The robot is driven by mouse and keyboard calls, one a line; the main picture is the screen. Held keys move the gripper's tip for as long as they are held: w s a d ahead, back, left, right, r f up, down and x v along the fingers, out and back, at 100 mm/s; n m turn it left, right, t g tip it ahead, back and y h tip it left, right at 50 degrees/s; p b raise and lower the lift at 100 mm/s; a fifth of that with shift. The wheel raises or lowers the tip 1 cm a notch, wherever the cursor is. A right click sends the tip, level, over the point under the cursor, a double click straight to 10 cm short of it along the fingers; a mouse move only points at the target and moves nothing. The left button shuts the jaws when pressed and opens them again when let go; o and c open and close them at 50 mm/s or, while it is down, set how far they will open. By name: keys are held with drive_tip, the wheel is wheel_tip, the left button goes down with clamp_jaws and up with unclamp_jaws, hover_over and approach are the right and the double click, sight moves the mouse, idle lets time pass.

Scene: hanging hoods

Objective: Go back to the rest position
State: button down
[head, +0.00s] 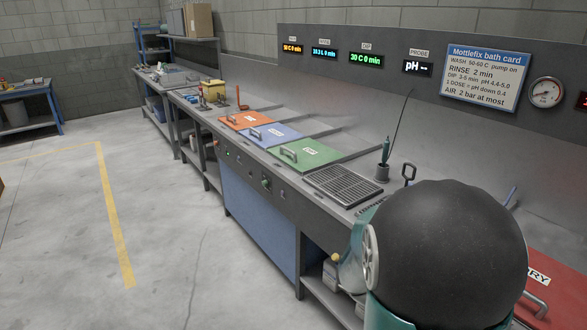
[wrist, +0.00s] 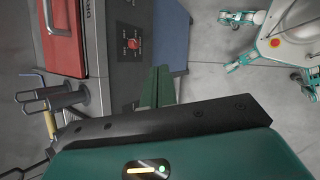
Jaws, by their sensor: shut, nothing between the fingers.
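My gripper (wrist: 163,86) shows in the wrist view as green fingers pressed together, with nothing between them. It hangs over the floor beside the front edge of the bench. In the head view my arm's large black and teal joint fills the lower right, and the gripper itself is hidden or out of frame. The white body with teal legs at the top right of the wrist view (wrist: 293,22) looks like my own base.
A bench (head: 284,187) carries orange (head: 245,120), blue (head: 268,134) and green (head: 303,153) lids, a grille (head: 343,185) and a red lid (head: 556,285). In the wrist view the red lid (wrist: 63,40) and dark cylinders (wrist: 50,98) are at left. Open floor (head: 70,230) lies left.

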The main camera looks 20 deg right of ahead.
drive_tip(key=a+r+m+t+y, duration=0.2)
drive_tip(key=a+r+t+y, duration=0.1)
drive_tip(key=a+r, duration=0.6)
drive_tip(key=a+r+m+t+y, duration=0.2)
drive_tip(key=a+r+t+y, duration=0.2)
drive_tip(key=a+r, duration=0.6)
drive_tip(key=a+t, duration=0.2)
drive_tip(key=a, duration=0.5)
drive_tip(key=shift+w+a, duration=0.35)
drive_tip(key=shift+w, duration=0.05)
drive_tip(key=shift+d, duration=0.2)
